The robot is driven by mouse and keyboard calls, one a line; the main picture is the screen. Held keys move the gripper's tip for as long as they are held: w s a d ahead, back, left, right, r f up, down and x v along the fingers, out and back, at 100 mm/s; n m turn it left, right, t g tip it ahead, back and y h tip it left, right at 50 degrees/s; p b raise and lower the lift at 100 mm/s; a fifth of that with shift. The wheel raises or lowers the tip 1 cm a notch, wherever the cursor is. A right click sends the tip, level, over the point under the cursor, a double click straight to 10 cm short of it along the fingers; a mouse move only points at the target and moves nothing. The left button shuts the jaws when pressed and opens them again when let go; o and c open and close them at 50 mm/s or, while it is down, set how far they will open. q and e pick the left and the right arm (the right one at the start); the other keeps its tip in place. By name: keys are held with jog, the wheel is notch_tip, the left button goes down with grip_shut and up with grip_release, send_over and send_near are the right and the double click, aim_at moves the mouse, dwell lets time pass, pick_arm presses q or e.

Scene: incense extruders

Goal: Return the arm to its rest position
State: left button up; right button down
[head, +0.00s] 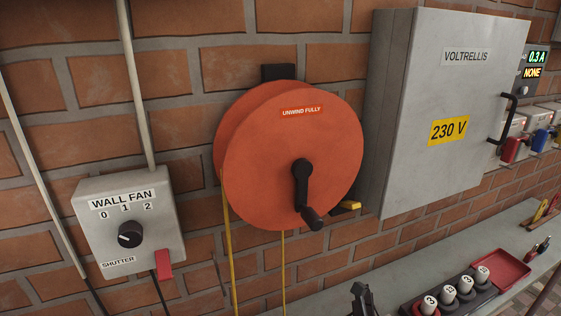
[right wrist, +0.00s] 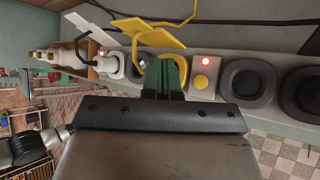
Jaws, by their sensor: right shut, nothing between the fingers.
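In the right wrist view my right gripper (right wrist: 165,78) shows at the middle, with its green fingers closed together and nothing between them. The fingertips appear in front of a pale strip of fittings; whether they touch it I cannot tell. My left gripper is not in the head view. A small dark part at the bottom edge of the head view is mostly cut off, and I cannot tell what it is.
On the brick wall are a fan switch box (head: 130,222), an orange reel (head: 265,165) with a black crank, and a grey 230 V cabinet (head: 420,120). A shelf below holds numbered white caps (head: 449,292) and a red tray (head: 503,268). A yellow button (right wrist: 201,82) sits right of my fingers.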

jog(key=s+a+r+m+t+y, duration=0.1)
jog(key=a+r+m+t+y, duration=0.25)
jog(key=a+r, duration=0.2)
jog(key=d+r+m+t+h, duration=0.2)
jog(key=d+r+m+t, duration=0.3)
jog(key=r+m+t, duration=0.55)
jog(key=s+d+f+m+g+h, duration=0.25)
jog(key=d+f+m+h, duration=0.25)
jog(key=m+h, duration=0.3)
jog(key=s+d+f+m+g+h, duration=0.2)
jog(key=d+f+m+g+h, duration=0.3)
jog(key=m, duration=0.6)
jog(key=s+f+m+g+y, duration=0.1)
jog(key=s+f+g, duration=0.3)
jog(key=s, duration=0.4)
jog(key=s+f+m+g+y, duration=0.2)
jog(key=s+f+g, duration=0.1)
jog(key=s+g, duration=0.3)
notch_tip(320, 180, down, 27)
jog(key=s+a, duration=0.1)
jog(key=s, duration=0.2)
jog(key=s+d+f+g, duration=0.1)
jog(key=s+d+f, duration=0.1)
jog(key=s+f, duration=1.2)
jog(key=shift+s+d+f+n, duration=0.3)
jog(key=shift+f, duration=0.15)
